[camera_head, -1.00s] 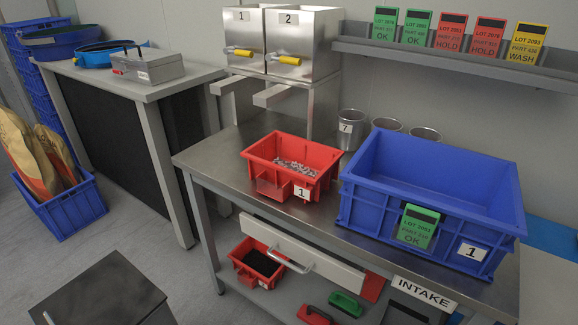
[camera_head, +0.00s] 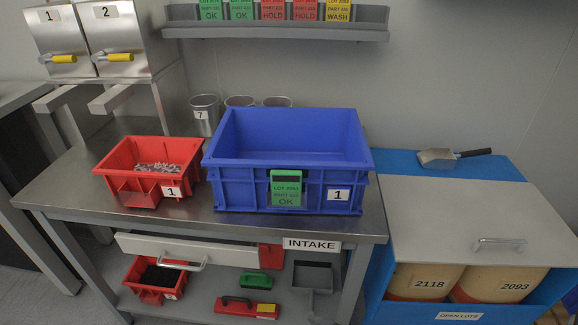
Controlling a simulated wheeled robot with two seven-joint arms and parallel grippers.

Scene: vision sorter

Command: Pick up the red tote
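A red tote (camera_head: 119,158) labelled 1 stands upright on the steel table, left of the big blue crate. It holds a layer of small grey parts (camera_head: 158,169). A second, smaller red tote (camera_head: 143,291) with dark contents sits on the shelf under the table, partly below the drawer. Neither of my grippers shows in the head view.
The blue crate (camera_head: 288,190) labelled 1, with a green OK card, stands close right of the red tote. Metal cups (camera_head: 205,116) stand behind. Two steel hoppers (camera_head: 116,40) are at the back left. The steel table (camera_head: 80,187) is bare left of the tote.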

